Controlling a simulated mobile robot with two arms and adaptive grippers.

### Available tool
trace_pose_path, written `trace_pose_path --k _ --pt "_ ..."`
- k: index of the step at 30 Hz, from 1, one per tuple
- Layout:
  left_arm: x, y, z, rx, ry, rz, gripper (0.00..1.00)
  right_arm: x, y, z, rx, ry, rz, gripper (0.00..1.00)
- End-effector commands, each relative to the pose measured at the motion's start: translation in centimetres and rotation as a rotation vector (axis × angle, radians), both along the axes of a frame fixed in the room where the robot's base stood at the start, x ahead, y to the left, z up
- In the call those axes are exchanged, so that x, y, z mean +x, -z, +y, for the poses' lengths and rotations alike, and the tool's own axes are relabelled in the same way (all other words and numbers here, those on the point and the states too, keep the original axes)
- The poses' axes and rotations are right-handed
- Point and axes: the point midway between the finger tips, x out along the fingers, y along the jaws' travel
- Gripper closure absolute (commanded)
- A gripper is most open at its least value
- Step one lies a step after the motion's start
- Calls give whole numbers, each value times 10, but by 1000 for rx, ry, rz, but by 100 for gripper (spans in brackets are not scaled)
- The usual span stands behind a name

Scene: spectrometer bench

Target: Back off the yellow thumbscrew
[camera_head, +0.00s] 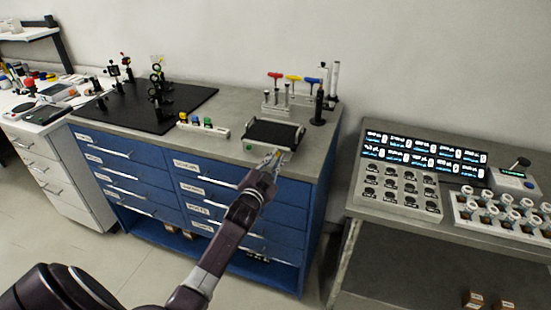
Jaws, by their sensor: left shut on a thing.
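A levelling platform with a black top and a pale frame (293,146) sits on the front right of the blue cabinet's grey top. A green thumbscrew (249,148) shows at its front left. The yellow thumbscrew (277,153) shows only as a small speck of yellow at the platform's front right, mostly hidden by my left gripper (272,157). That gripper is shut on it, reaching up from below the front edge. My right gripper is not in view.
A strip with yellow, blue and green knobs (203,125) lies left of the platform. Behind stand red, yellow and blue T-handled drivers in a rack (290,99) and a dark post (319,107). A black optics board (190,103) is at left. A separate instrument bench (425,233) stands at right.

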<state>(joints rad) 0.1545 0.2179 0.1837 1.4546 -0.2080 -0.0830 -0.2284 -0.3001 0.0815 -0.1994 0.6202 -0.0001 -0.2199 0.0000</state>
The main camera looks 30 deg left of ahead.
Motion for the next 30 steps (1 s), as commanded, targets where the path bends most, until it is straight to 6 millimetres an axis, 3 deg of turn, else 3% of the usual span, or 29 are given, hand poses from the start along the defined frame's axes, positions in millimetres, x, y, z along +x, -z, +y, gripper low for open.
trace_pose_path --k 13,14,18,30 --pt "0 2 0 -10 0 1 100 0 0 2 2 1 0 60" --pt "0 2 0 -10 0 1 85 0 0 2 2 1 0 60" --pt "0 1 0 -9 0 0 71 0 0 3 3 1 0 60" --pt "-9 1 -2 -8 0 -1 71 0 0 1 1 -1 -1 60"
